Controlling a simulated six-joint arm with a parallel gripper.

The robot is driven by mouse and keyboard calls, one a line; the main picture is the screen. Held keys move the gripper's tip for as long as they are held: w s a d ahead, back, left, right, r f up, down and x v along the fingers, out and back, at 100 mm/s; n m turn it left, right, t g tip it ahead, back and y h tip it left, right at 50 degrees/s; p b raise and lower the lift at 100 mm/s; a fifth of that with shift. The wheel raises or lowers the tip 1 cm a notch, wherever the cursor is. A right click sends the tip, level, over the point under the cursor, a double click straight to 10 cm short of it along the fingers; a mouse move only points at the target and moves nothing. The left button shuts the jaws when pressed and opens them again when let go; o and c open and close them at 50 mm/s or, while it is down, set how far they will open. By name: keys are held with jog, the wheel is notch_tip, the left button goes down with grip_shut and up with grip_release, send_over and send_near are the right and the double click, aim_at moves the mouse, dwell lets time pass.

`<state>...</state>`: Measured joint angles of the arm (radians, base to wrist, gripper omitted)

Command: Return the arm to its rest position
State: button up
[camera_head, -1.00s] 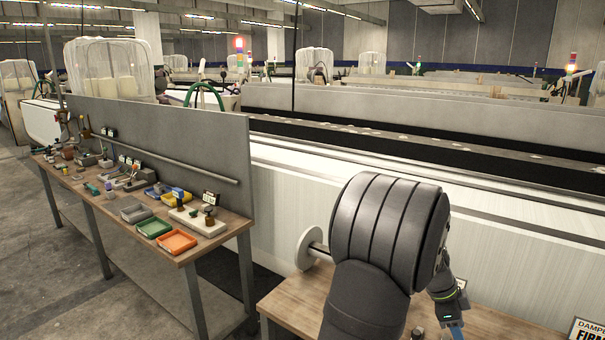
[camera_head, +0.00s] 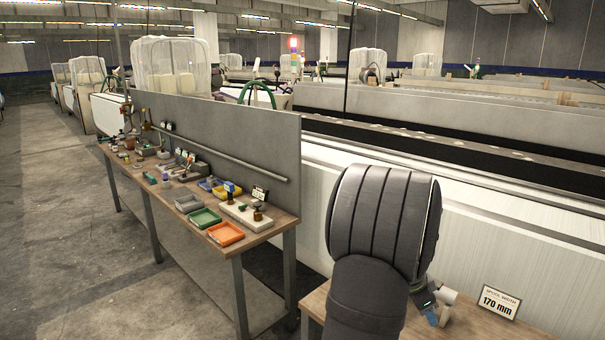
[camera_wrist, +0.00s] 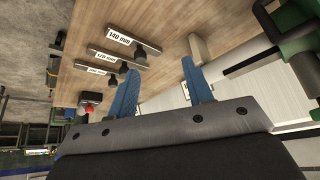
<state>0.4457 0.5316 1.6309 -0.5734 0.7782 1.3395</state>
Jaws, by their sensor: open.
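My gripper (camera_wrist: 160,90) shows in the wrist view as two blue fingers spread apart, with nothing between them. The fingers are over a wooden table top. In the head view my arm fills the lower right, and only a small blue part of my gripper (camera_head: 433,318) shows past it, above the right-hand wooden table (camera_head: 475,322). Most of the gripper is hidden there by my arm.
In the wrist view, bars labelled 140 mm (camera_wrist: 120,40) and 120 mm (camera_wrist: 108,57) lie on the table. A 170 mm sign (camera_head: 497,301) stands on the right-hand table. A workbench (camera_head: 282,222) with trays stands left; grey floor (camera_head: 60,250) is clear.

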jog(key=w+a+n+t+y, duration=0.1)
jog(key=w+a+n, duration=0.4)
jog(key=a, duration=0.7)
jog(key=w+a+r+n+t+y, duration=0.1)
jog(key=w+a+n+t, duration=0.2)
jog(key=w+a+n, duration=0.2)
jog(key=shift+w+a+r+n+y, duration=0.35)
jog(key=shift+w+a, duration=1.3)
jog(key=shift+a, duration=2.15)
jog(key=shift+s+d, duration=0.1)
jog(key=s+d+f+m+g+h, duration=0.1)
jog(key=s+d+m, duration=0.3)
jog(key=d, duration=0.5)
jog(key=s+d+m+g+h, duration=0.1)
jog(key=s+d+m, duration=0.2)
jog(key=s+d, duration=0.2)
jog(key=d, duration=0.3)
jog(key=shift+d+f+m+g, duration=0.3)
jog(key=shift+d+f+m, duration=0.05)
jog(key=shift+f, duration=0.05)
jog(key=shift+s, duration=0.1)
